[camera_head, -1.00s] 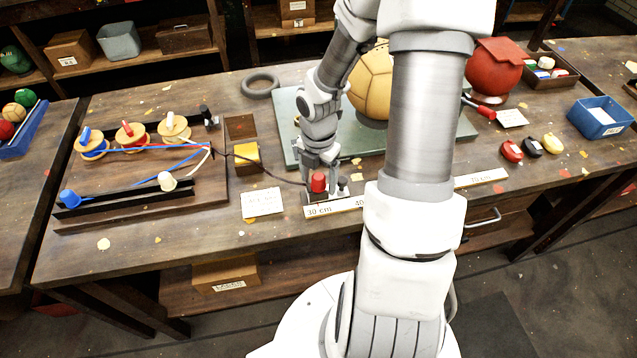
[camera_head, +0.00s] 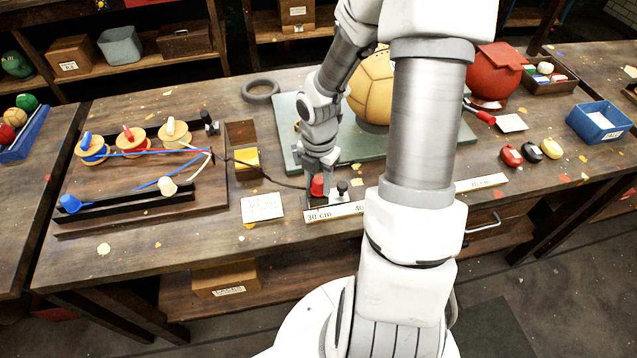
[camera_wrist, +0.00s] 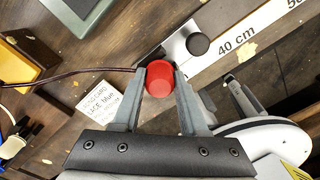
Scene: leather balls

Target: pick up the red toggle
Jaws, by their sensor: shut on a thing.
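The red toggle (camera_wrist: 159,79) is a small red cap between the two fingers of my gripper (camera_wrist: 160,88) in the wrist view. Both fingertips touch its sides, and my gripper is shut on it. In the head view the red toggle (camera_head: 317,186) shows at the front of the bench, just under my gripper (camera_head: 318,180). A dark cord runs to it from the left. Whether its underside touches the bench or a base plate is hidden.
A black knob (camera_head: 342,187) on a light plate stands close to the toggle's right. A ruler strip (camera_head: 335,211) lies in front, a white card (camera_head: 262,207) to the left. The green mat (camera_head: 290,125) with a yellow ball (camera_head: 370,90) is behind. My arm hides part of the bench.

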